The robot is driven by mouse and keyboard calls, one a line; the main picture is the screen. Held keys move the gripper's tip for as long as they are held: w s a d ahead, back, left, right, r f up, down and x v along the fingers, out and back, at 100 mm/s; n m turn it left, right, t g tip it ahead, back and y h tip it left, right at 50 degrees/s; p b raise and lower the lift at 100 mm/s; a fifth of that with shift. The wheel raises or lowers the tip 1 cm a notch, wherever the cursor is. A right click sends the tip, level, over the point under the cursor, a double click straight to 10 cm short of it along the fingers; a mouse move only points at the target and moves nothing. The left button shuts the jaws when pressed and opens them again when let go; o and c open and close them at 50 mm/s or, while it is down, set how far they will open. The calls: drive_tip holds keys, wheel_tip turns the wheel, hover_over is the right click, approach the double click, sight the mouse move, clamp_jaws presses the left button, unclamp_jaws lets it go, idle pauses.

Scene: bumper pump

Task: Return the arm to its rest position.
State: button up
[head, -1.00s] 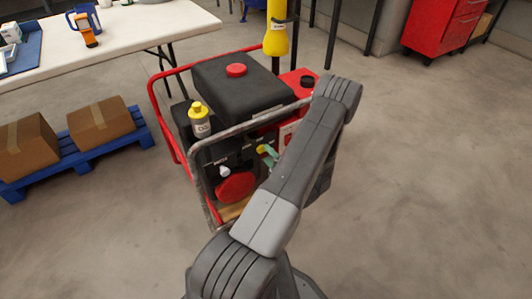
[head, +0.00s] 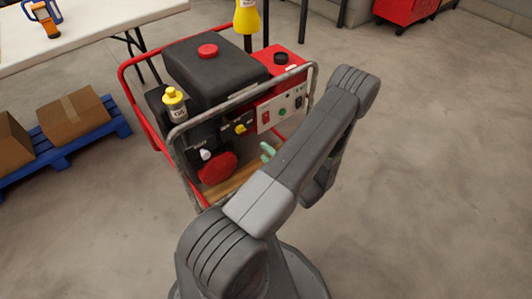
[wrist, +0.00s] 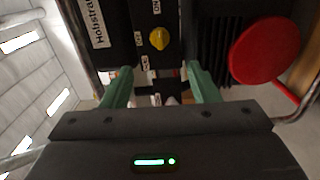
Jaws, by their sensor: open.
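My arm (head: 310,145) reaches up from the lower middle of the head view and bends down at its far end. Green fingertips of my gripper (head: 268,151) show beside the arm, in front of the machine's near side; the rest is mostly hidden behind the arm. In the wrist view my gripper (wrist: 160,78) has its two green fingers apart with nothing held between them. The machine's yellow knob (wrist: 158,39) appears beyond the fingers, and it also shows in the head view (head: 240,129).
The engine-driven machine has a black tank (head: 215,68), a red disc (head: 216,168) and a tubular frame (head: 172,140). A blue pallet (head: 120,128) with cartons and a white table (head: 100,22) are left. Floor at right is clear.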

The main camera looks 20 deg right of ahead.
sight(243, 131)
drive_tip(key=b+x, duration=0.2)
drive_tip(key=x, duration=1.2)
drive_tip(key=shift+s, duration=0.15)
